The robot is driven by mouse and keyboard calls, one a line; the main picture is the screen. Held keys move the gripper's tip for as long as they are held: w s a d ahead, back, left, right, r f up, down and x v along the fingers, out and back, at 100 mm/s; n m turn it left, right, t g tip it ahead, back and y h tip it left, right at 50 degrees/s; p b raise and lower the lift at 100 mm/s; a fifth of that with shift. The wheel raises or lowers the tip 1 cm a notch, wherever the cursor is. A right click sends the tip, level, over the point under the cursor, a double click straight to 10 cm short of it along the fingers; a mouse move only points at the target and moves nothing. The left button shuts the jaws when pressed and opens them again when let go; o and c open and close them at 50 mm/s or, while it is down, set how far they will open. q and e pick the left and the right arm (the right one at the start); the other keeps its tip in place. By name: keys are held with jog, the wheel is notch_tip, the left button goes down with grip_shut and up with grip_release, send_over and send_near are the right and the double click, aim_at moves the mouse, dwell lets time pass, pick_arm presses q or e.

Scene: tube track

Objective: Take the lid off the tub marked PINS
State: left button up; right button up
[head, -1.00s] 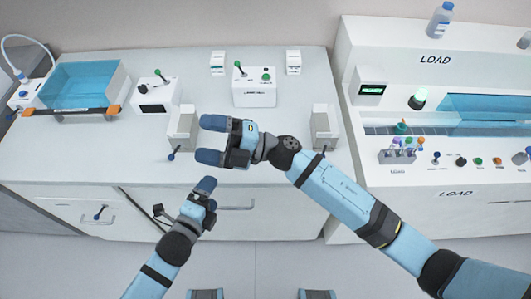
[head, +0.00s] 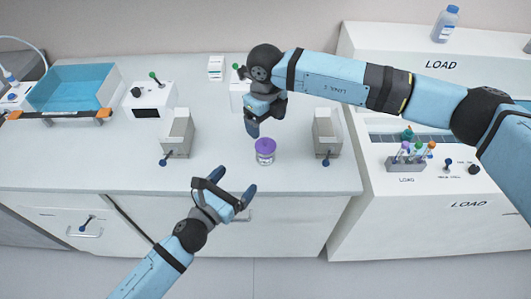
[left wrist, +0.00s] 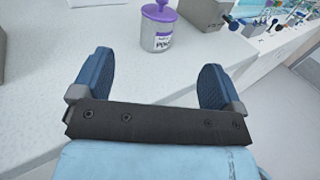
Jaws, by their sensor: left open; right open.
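The tub (head: 265,156) is a small clear-white jar with a purple lid (head: 266,145), upright on the white counter between two grey holders. In the left wrist view the tub (left wrist: 157,38) shows a label that reads like PINS, and the purple lid (left wrist: 159,12) is on it. My left gripper (head: 224,188) is open and empty, in front of the counter edge and short of the tub. In the left wrist view its two fingers (left wrist: 158,80) are spread, with the tub beyond them. My right gripper (head: 262,123) is just behind and above the tub, pointing down, apart from it.
Grey holders with blue-knobbed levers stand left (head: 177,138) and right (head: 327,135) of the tub. A white switch box (head: 148,101) and a blue tray (head: 72,88) are at the left. A rack of coloured tubes (head: 405,160) is on the right machine. The front counter is clear.

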aim_at(260, 153)
pick_arm(q)
jog(key=x, duration=1.2)
jog(key=shift+c, duration=0.3)
jog(key=c, duration=1.3)
pick_arm(e)
jog(key=shift+c, duration=0.5)
jog(key=shift+r, duration=0.1)
jog(key=c, duration=0.4)
jog(key=shift+a+r+n, duration=0.1)
jog(key=shift+r+n, duration=0.25)
jog(key=shift+n, duration=0.15)
jog(key=shift+c, duration=0.6)
notch_tip(260, 153, down, 8)
jog(key=n, duration=0.5)
jog(key=shift+r, duration=0.1)
jog(key=shift+c, duration=0.4)
